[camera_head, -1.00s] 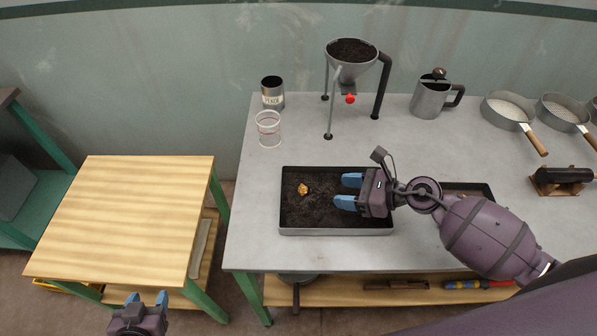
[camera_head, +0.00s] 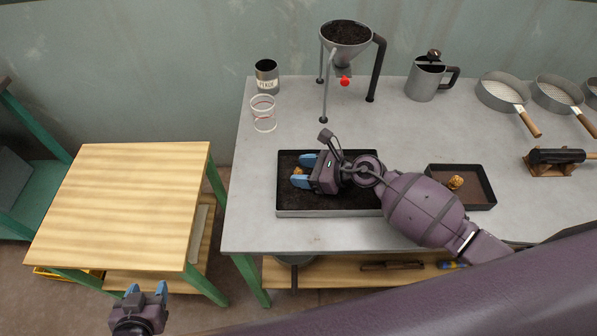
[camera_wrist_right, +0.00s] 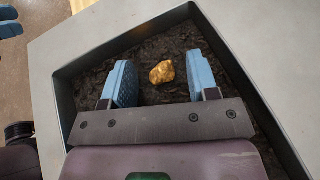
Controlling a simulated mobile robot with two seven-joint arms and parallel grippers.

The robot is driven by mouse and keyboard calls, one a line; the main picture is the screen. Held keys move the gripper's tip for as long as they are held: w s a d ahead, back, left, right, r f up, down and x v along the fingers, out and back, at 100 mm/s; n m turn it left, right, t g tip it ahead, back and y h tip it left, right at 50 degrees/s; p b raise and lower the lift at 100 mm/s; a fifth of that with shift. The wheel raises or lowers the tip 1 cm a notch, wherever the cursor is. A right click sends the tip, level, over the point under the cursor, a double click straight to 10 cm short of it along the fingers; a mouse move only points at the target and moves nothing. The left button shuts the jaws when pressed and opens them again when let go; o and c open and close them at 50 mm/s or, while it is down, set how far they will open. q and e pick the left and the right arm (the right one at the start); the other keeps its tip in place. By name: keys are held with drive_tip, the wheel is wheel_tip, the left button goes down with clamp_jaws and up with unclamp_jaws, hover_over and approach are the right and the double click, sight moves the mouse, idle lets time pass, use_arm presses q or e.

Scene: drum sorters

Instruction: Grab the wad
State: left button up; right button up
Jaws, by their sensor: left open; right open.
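A gold-brown nugget-like wad (camera_wrist_right: 162,72) lies on dark soil in a black tray (camera_head: 330,212). In the right wrist view it sits between the two blue fingers of my open right gripper (camera_wrist_right: 162,82), with a gap on each side. In the head view the right gripper (camera_head: 303,171) is low over the tray's left part and mostly covers this wad (camera_head: 299,170). A second golden lump (camera_head: 456,182) lies in a smaller brown-bottomed tray (camera_head: 478,204) to the right. My left gripper (camera_head: 146,289) is open and empty at the lower left, in front of the wooden table.
A funnel of soil on a stand (camera_head: 347,42), a tin (camera_head: 267,76), a clear cup (camera_head: 263,113) and a metal jug (camera_head: 428,78) stand at the back. Sieves (camera_head: 502,92) are at right. The wooden table (camera_head: 125,195) is bare.

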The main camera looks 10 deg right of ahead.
drive_tip(key=shift+w+a+f, duration=0.1)
drive_tip(key=shift+w+a, duration=0.05)
drive_tip(key=shift+a, duration=0.05)
drive_tip(key=shift+c, duration=0.4)
drive_tip(key=c, duration=0.5)
use_arm(q)
drive_tip(key=shift+s+f, duration=0.15)
drive_tip(key=shift+s, duration=0.2)
use_arm(e)
drive_tip(key=shift+c, duration=0.7)
